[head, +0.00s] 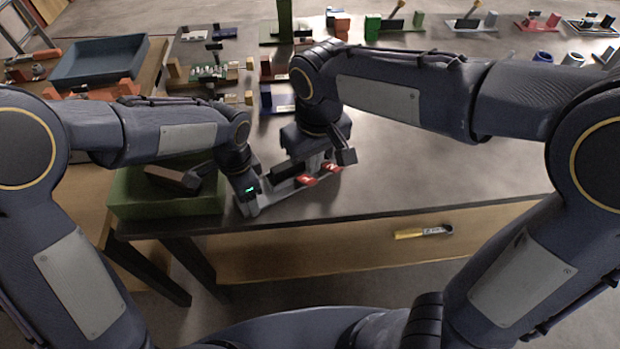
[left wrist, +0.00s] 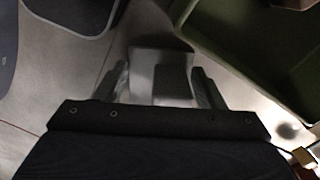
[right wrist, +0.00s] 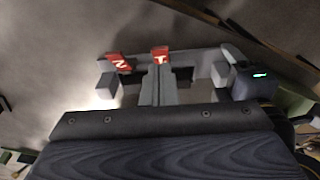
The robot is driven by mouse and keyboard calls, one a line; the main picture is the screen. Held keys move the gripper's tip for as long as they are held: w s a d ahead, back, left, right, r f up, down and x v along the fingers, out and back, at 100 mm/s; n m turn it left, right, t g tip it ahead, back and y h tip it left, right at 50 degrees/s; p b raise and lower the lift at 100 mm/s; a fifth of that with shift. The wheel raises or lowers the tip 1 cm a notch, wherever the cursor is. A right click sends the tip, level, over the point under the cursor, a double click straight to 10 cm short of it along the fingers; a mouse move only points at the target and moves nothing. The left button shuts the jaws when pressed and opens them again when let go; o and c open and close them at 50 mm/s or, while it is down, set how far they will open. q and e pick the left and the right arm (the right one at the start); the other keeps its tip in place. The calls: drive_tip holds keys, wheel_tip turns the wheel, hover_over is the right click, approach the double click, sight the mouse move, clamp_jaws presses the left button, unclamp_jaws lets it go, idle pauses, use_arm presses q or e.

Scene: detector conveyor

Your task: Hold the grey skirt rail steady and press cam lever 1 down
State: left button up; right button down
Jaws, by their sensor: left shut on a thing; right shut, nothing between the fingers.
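The grey skirt rail (head: 277,196) lies near the table's front edge, its left end at my left gripper. My left gripper (head: 248,203) is shut on that end; the left wrist view shows the grey piece (left wrist: 160,72) between its fingers. Two red cam levers sit on the rail. Cam lever 1 (right wrist: 160,53) is the one nearer my left gripper, also in the head view (head: 305,181). Cam lever 2 (right wrist: 119,62) is beside it. My right gripper (right wrist: 158,82) is shut and empty, its tips at lever 1; I cannot tell whether they touch.
A green tray (head: 160,207) stands just left of the rail. A blue-grey bin (head: 98,60) is at the far left. Several fixtures and small parts line the table's back. The table top (head: 450,150) right of the rail is clear. A yellow-handled tool (head: 410,234) shows on the front panel.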

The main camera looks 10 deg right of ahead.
sight(312, 182)
drive_tip(key=shift+w+a+f, duration=0.1)
drive_tip(key=shift+w+f, duration=0.05)
drive_tip(key=shift+f, duration=3.6)
drive_tip(key=shift+s+r, duration=0.25)
drive_tip(key=shift+s, duration=0.1)
drive_tip(key=shift+s+d+r, duration=0.2)
drive_tip(key=shift+s+d, duration=0.1)
drive_tip(key=shift+s, duration=0.25)
drive_tip(key=shift+s+d+r, duration=0.15)
drive_tip(key=shift+s+d, duration=0.15)
drive_tip(key=shift+s, duration=0.2)
